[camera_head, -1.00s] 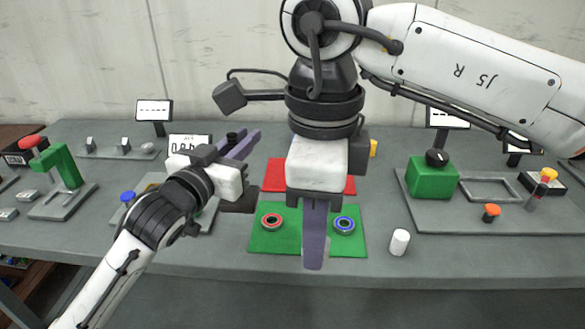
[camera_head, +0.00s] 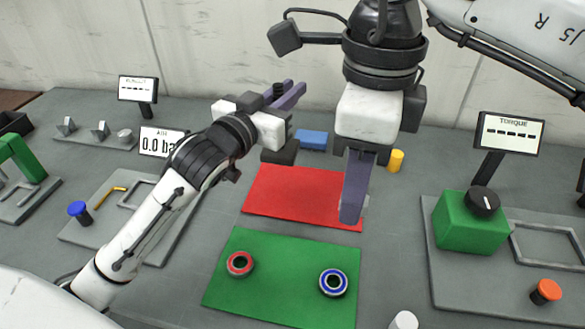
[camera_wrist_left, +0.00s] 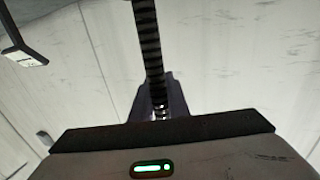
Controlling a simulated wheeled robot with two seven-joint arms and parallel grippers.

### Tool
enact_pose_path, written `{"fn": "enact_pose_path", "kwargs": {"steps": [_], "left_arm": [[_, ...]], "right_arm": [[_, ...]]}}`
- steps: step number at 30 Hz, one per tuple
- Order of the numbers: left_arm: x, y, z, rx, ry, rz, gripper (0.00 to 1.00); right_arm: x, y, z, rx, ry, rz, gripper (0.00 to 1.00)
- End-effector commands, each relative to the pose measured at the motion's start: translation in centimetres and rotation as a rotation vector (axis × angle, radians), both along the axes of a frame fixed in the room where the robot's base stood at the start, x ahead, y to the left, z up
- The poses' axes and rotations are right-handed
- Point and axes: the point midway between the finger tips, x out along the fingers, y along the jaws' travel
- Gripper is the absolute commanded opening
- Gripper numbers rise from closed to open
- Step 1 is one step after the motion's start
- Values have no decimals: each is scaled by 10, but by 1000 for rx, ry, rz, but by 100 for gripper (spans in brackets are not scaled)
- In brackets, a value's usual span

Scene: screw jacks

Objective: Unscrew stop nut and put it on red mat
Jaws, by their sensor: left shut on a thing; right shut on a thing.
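My left gripper (camera_head: 286,94) is shut on a black threaded rod (camera_wrist_left: 148,50), which runs upward from between the fingers in the left wrist view. In the head view only a short dark piece of the rod (camera_head: 279,89) shows. My right gripper (camera_head: 351,205) points down, in front of the right edge of the red mat (camera_head: 290,200) in the picture. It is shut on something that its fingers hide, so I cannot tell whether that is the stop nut. I see no nut on the bare part of the red mat.
A green mat (camera_head: 285,285) lies in front, with a red ring (camera_head: 240,264) and a blue ring (camera_head: 333,282). A blue block (camera_head: 313,140) and a yellow cylinder (camera_head: 396,160) stand behind. A green box with a knob (camera_head: 470,222) is at the right.

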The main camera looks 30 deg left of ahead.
Motion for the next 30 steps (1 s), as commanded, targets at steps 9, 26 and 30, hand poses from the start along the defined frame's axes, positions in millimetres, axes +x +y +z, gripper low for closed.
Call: {"fn": "enact_pose_path", "kwargs": {"steps": [9, 26, 30], "left_arm": [[-1, 0, -47, -1, -4, -1, 0], [-1, 0, -95, 0, -8, -1, 0], [-1, 0, -94, 0, -8, -2, 0]], "right_arm": [[0, 0, -4, 0, 0, 0, 3], [0, 0, -8, 0, 0, 0, 3], [0, 0, -8, 0, 0, 0, 3]]}}
